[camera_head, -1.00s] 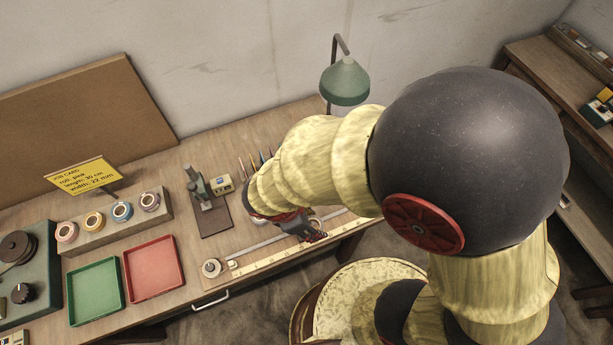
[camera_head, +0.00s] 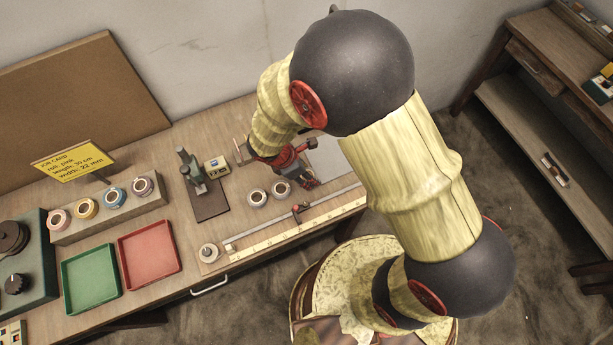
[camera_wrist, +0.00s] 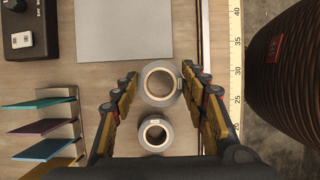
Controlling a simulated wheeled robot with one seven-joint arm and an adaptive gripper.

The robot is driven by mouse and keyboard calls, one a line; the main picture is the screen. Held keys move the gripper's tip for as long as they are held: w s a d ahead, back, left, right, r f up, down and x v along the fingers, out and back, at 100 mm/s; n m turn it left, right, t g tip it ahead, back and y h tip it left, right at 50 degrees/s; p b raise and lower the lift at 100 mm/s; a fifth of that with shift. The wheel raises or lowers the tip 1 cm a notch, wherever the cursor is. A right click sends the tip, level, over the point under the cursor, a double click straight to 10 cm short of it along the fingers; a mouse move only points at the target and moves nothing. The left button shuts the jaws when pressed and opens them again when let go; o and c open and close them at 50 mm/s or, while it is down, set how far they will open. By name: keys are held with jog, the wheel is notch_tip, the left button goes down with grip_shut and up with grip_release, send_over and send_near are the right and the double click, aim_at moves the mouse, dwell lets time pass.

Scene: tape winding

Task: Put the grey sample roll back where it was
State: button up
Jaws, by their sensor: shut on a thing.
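The fingers of my gripper (camera_wrist: 160,78) are on both sides of a grey roll (camera_wrist: 160,84) with a pale core, shut on it. In the head view this roll (camera_head: 282,190) shows at the lower left of my gripper (camera_head: 306,180). I cannot tell whether it is lifted off the bench. A second, similar grey-white roll (camera_wrist: 153,133) sits beside it, apart from my fingers. It also shows in the head view (camera_head: 257,198), to the left. Which of the two is the sample is not marked legibly.
A ruler (camera_head: 270,235) with a red slider (camera_head: 298,208) runs along the bench front. Rack (camera_head: 110,220) holds several coloured rolls. Green (camera_head: 90,280) and red (camera_head: 150,255) trays lie left. A stand (camera_head: 205,195) is left of the rolls. A plate rack (camera_wrist: 45,130) is close by.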

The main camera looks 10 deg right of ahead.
jog(key=shift+w+f, duration=0.4)
jog(key=shift+f, duration=0.1)
jog(key=shift+w+f+b, duration=0.1)
jog(key=shift+f+b, duration=0.5)
jog(key=shift+f, duration=0.95)
jog(key=shift+f, duration=0.15)
jog(key=o, duration=1)
jog(key=shift+c, duration=0.2)
jog(key=p+v, duration=0.2)
jog(key=v, duration=1)
jog(key=shift+r+p, duration=0.2)
jog(key=shift+p, duration=0.2)
